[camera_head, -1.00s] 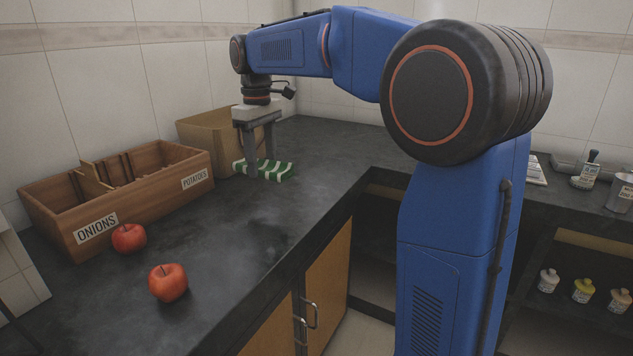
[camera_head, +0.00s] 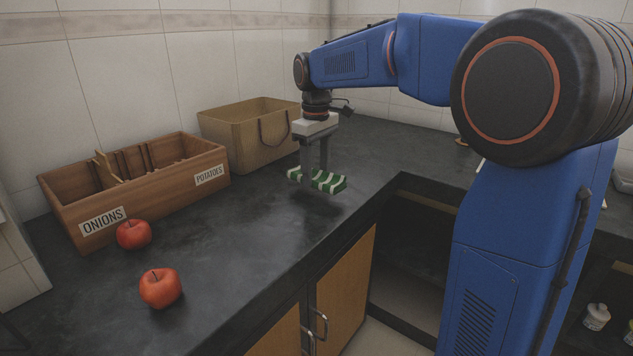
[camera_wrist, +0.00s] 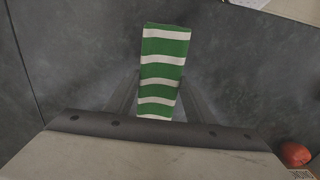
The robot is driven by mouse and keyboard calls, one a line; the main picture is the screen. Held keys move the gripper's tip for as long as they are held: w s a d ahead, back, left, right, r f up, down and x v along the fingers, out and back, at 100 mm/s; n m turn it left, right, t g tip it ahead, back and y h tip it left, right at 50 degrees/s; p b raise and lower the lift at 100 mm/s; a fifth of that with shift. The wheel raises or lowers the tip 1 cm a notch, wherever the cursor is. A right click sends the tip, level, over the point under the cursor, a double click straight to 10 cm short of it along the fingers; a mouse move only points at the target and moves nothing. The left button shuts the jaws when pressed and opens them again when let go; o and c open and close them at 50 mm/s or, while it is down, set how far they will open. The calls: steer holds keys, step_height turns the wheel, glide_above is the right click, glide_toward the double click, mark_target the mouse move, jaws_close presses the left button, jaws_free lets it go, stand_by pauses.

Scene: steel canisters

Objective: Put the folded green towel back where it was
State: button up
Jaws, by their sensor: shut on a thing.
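The folded green towel (camera_head: 329,182), with white stripes, is between the fingers of my gripper (camera_head: 313,180) in the head view. My gripper is shut on it and holds it a little above the dark counter, near the counter's inner corner. A shadow lies on the counter below it. In the wrist view the towel (camera_wrist: 163,72) stands out lengthwise between the two fingers, with its far end beyond them.
A tan bag (camera_head: 240,140) with a handle stands behind my gripper, left of it. A wooden crate (camera_head: 140,205) labelled ONIONS and POTATOES is at the left. Two red apples (camera_head: 160,288) (camera_head: 133,234) lie before it. The dark counter (camera_head: 235,245) is clear between.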

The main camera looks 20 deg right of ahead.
mark_target(316, 172)
steer(key=shift+f, duration=1.55)
steer(key=shift+f, duration=0.1)
steer(key=o, duration=1)
step_height(316, 172, up, 12)
steer(key=shift+r, duration=0.1)
